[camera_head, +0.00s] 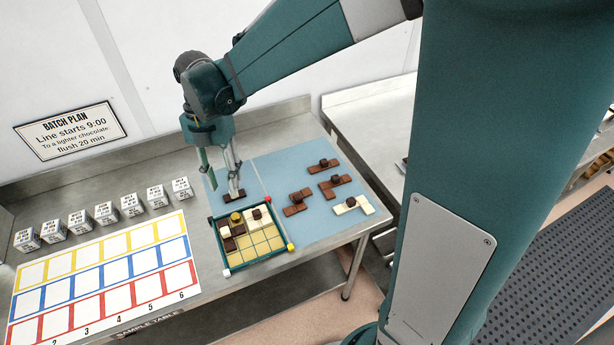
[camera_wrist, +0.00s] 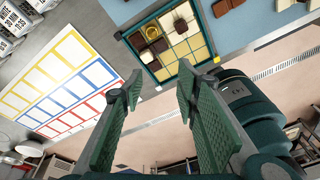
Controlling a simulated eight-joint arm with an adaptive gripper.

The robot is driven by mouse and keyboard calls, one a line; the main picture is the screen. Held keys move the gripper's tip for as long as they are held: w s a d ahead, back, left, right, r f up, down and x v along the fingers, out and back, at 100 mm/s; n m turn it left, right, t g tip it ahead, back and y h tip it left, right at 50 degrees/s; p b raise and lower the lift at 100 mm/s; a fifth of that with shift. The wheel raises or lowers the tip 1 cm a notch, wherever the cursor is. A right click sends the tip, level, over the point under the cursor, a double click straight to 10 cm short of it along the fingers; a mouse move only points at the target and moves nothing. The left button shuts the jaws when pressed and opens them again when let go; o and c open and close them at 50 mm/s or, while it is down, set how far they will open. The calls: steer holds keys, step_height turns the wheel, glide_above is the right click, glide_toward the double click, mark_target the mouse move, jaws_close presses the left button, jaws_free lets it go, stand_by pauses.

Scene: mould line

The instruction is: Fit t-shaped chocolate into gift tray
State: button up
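The gift tray (camera_head: 257,262), dark green with gold cells, stands on the steel table. Dark brown and cream pieces with knobs fill its back-left part; its front and right cells look empty. It also shows in the wrist view (camera_wrist: 160,75). Knobbed chocolates lie on the blue mat: brown ones (camera_head: 326,164), (camera_head: 335,185), (camera_head: 296,203) and a cream one (camera_head: 355,205). I cannot tell for sure which is T-shaped. My gripper (camera_head: 221,168) is over the mat's back-left part, behind the tray. In the wrist view its fingers (camera_wrist: 157,105) are apart with nothing between them.
A dark brown piece (camera_head: 235,195) is below my gripper near the mat's left edge. Several labelled cubes (camera_head: 131,204) line the table's back. A printed colour grid (camera_head: 103,279) lies left of the tray. The blue mat (camera_head: 277,168) has free room at its back.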

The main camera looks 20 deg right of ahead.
steer(key=s+d+r+m+t, duration=0.4)
steer(key=s+d+m, duration=0.3)
steer(key=m, duration=0.7)
steer(key=s+d+r+m+t, duration=0.4)
steer(key=s+d+m, duration=0.4)
steer(key=m, duration=0.7)
steer(key=d+t, duration=0.1)
steer(key=d, duration=0.1)
steer(key=shift+s+d+r+m+t+h, duration=0.2)
steer(key=shift+d+r+m+t+h, duration=0.1)
steer(key=shift+d+r+t, duration=0.1)
